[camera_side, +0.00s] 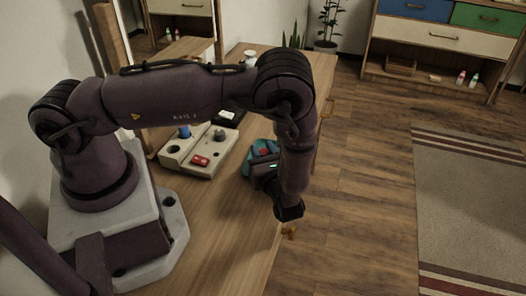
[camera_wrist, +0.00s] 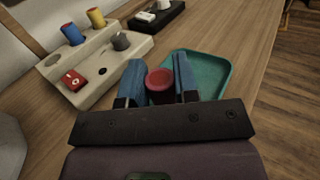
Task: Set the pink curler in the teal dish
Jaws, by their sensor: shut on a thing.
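The pink curler (camera_wrist: 160,80) stands upright between the two blue fingers of my gripper (camera_wrist: 159,68) in the wrist view. The fingers are shut on its sides and hide part of it. The teal dish (camera_wrist: 215,67) lies on the table just behind and to the right of the fingers; its near part is hidden by the gripper. In the side view the dish (camera_side: 250,171) is largely covered by my gripper. A small reddish top (camera_side: 265,152) shows there over the teal. I cannot tell the curler's height above the dish.
A black tray (camera_wrist: 158,16) lies farther back. Bare tabletop lies right of the dish.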

